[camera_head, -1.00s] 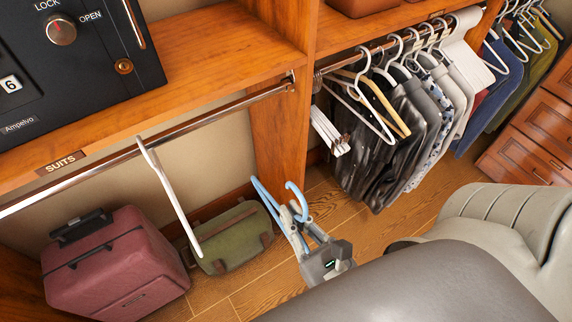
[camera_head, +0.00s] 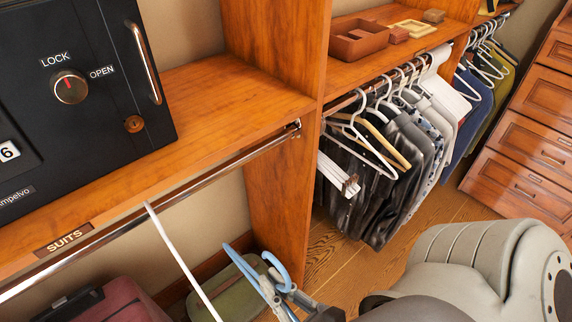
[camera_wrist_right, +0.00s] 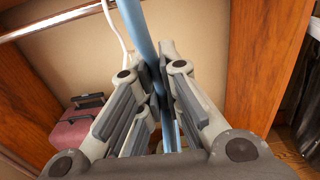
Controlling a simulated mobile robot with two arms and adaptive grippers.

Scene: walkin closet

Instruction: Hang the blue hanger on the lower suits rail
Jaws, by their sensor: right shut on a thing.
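The blue hanger (camera_head: 278,268) is in my right gripper (camera_head: 276,292), at the bottom of the head view. Its hook points up and stands below and in front of the suits rail (camera_head: 180,183), apart from it. In the right wrist view the blue hanger (camera_wrist_right: 146,40) runs up between the fingers of my right gripper (camera_wrist_right: 160,85), which are closed on it. The suits rail also crosses the top left of the wrist view (camera_wrist_right: 60,22). The "SUITS" label (camera_head: 63,238) is on the shelf edge above the rail. My left gripper is not in view.
A white hanger (camera_head: 180,258) hangs on the suits rail, left of the blue hanger. A wooden divider (camera_head: 280,195) closes the rail's right end. Between them the rail is bare. A black safe (camera_head: 85,95) stands above. A red suitcase (camera_head: 110,302) and green bag (camera_head: 222,292) lie below.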

